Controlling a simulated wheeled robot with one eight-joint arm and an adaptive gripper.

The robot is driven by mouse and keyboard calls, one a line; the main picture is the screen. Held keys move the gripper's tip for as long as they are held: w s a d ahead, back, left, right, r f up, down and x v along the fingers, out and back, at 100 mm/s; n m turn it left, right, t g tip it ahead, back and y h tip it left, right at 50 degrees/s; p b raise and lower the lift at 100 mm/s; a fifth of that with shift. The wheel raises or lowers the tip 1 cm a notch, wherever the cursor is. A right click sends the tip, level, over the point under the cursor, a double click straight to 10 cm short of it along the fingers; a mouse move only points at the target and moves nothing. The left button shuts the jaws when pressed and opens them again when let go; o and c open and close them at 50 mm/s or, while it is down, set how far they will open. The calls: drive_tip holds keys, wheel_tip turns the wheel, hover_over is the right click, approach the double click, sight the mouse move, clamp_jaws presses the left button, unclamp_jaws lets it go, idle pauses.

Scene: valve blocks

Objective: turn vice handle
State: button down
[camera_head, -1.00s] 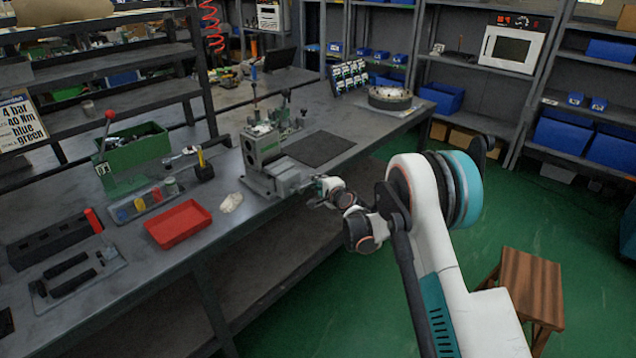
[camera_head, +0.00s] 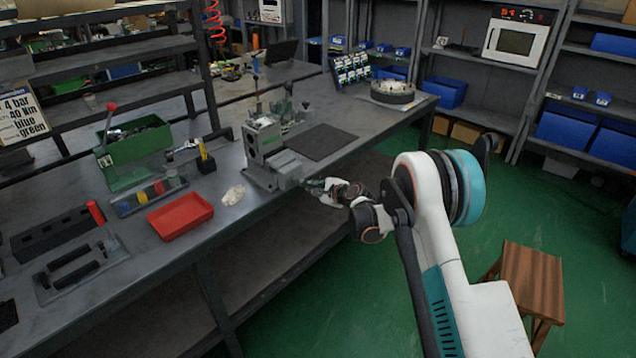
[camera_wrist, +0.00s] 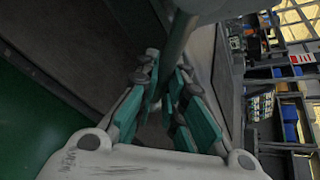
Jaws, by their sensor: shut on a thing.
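The grey vice (camera_head: 288,172) stands at the front edge of the workbench, with a grey-green valve block (camera_head: 262,142) at its jaws. My gripper (camera_head: 314,184) is just right of the vice, beyond the bench edge. In the wrist view, the vice handle (camera_wrist: 182,38) is a grey bar running down from a round hub at the top. My gripper's teal-padded fingers (camera_wrist: 168,82) are shut on this bar, one on each side. The handle is too small to make out in the head view.
A red tray (camera_head: 180,217), a green bin (camera_head: 134,155) and a dark mat (camera_head: 320,142) lie on the bench (camera_head: 235,222). A wooden stool (camera_head: 532,283) stands on the green floor at right. The floor between stool and bench is clear.

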drive_tip(key=s+a+f+m+g+y, duration=0.3)
drive_tip(key=s+a+m+g, duration=0.1)
drive_tip(key=s+m, duration=0.1)
drive_tip(key=shift+m, duration=0.3)
idle(0.4)
drive_tip(key=shift+s+f, duration=0.1)
drive_tip(key=shift+s, duration=0.05)
drive_tip(key=c, duration=1.7)
unclamp_jaws()
drive_tip(key=shift+o, duration=0.2)
drive_tip(key=v, duration=1.2)
